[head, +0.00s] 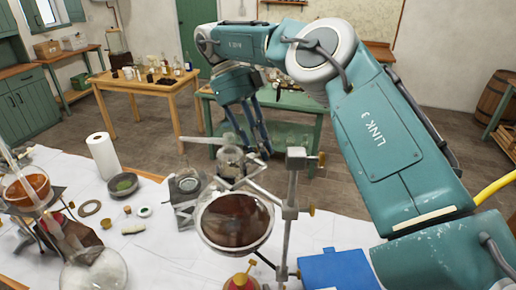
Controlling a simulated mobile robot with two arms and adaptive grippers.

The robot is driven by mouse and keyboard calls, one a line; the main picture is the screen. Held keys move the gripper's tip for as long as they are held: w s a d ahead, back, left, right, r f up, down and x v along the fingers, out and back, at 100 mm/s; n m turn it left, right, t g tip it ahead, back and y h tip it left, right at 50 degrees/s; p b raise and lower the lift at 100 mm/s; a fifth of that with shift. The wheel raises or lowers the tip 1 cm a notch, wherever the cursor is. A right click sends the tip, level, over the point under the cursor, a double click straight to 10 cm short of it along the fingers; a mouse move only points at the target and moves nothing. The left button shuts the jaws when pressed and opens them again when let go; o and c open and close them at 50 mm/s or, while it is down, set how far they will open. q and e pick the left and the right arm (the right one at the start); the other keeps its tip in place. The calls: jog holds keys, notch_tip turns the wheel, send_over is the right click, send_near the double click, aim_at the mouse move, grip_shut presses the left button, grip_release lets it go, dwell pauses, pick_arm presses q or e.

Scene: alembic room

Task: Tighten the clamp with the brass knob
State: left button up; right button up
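A grey metal stand (290,205) rises from the white-covered table, with clamp blocks on its post. One brass knob (321,159) sticks out to the right of the upper block, and another brass knob (311,210) sits lower on the post. A round glass vessel with dark brown contents (236,222) is to the left of the post. My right gripper (256,149) points down behind and left of the upper block, above a glass vessel (230,160). Its fingers look spread and hold nothing visible. I cannot tell whether it touches anything. My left gripper is out of view.
A glass flask (95,270) is at front left. A blue box (338,270) lies right of the stand. A wooden table (150,85) stands behind.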

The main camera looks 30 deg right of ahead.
jog(key=shift+o, duration=0.4)
jog(key=shift+d+f, duration=0.1)
jog(key=shift+d, duration=0.2)
jog(key=shift+a, duration=0.25)
jog(key=shift+s+d+t+y, duration=0.15)
jog(key=shift+t+y, duration=0.25)
jog(key=shift+t, duration=0.7)
